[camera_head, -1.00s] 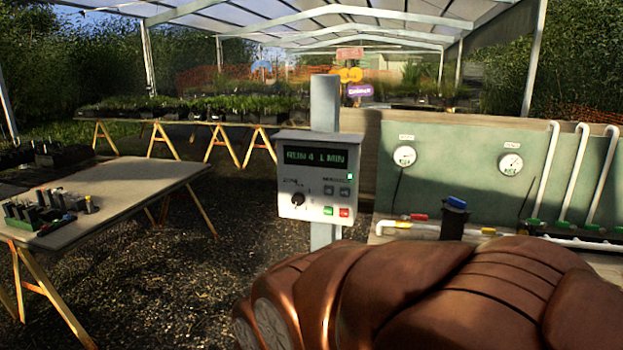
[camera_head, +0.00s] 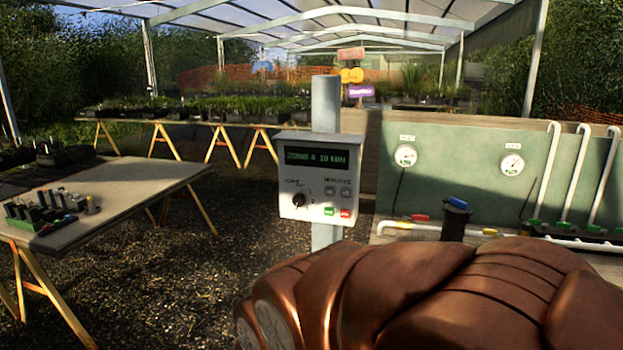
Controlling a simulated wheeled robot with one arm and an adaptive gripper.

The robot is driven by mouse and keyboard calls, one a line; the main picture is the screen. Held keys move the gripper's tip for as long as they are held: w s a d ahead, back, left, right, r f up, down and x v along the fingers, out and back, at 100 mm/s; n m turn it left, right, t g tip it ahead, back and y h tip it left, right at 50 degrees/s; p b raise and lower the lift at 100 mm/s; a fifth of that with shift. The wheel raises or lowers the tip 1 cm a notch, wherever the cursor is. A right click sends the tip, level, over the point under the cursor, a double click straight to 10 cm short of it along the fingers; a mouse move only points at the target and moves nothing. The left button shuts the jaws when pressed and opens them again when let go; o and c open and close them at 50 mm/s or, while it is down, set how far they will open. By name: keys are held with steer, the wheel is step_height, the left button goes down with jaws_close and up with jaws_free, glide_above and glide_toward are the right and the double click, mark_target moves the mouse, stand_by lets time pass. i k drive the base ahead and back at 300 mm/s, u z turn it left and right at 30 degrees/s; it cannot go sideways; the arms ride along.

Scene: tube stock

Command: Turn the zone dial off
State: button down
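The zone dial (camera_head: 299,200) is a small black knob at the lower left of the front of a light grey control box (camera_head: 317,177). Where its pointer aims is too small to tell. The box is fixed to a grey post (camera_head: 325,105). Its dark display (camera_head: 316,158) shows green text that seems to read "ZONE 4 10 MIN". A green button (camera_head: 328,212) and a red button (camera_head: 345,213) sit right of the dial, with two grey buttons above them. My copper-coloured arm fills the lower right; my gripper does not show.
A table (camera_head: 130,190) with small black pots stands at left. A green panel (camera_head: 455,170) with two round gauges and white pipes stands at right, with a dark cylinder with a blue top (camera_head: 456,217) before it. Gravel floor is open between table and box.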

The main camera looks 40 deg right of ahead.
mark_target(299, 200)
steer(key=u, duration=1.65)
steer(key=k, duration=0.45)
steer(key=z, duration=0.6)
